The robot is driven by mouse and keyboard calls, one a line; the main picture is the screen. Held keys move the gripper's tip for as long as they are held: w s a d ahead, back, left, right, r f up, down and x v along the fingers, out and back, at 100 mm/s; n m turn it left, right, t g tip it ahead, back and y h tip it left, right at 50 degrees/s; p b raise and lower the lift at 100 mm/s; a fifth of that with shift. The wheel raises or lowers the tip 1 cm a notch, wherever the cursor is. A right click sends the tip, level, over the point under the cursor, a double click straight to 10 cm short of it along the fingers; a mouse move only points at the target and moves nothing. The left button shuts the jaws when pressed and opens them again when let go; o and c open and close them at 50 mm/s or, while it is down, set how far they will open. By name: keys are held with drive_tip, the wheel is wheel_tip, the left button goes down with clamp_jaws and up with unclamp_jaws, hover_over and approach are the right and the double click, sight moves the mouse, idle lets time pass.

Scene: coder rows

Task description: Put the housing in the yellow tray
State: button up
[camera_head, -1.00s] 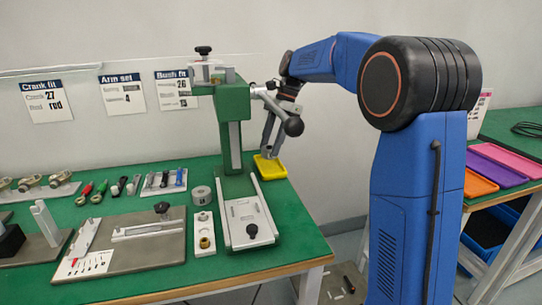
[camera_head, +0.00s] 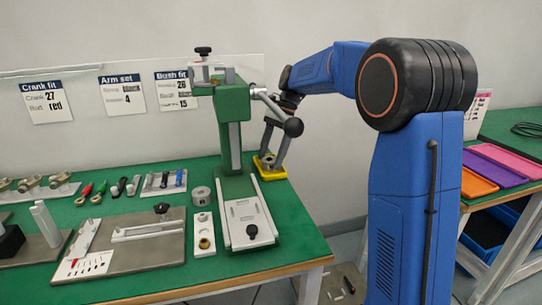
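The yellow tray (camera_head: 274,175) stands on the green bench at its far right corner, just right of the green press. My gripper (camera_head: 271,160) points down at the tray, with its two grey fingers spread apart and their tips at the tray. A small greyish piece with a darker middle, which looks like the housing (camera_head: 268,161), shows low between the fingers, in or just above the tray. The fingers partly hide it. I see no clear contact between fingers and piece.
The green press (camera_head: 233,130), with a black-knobbed lever (camera_head: 293,127), stands close left of my gripper. A grey ring-shaped part (camera_head: 200,196) and a white block with a brass bush (camera_head: 204,242) stand left of the press. The bench right of the press rail is clear.

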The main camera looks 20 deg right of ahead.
drive_tip(key=v, duration=1.2)
idle(0.4)
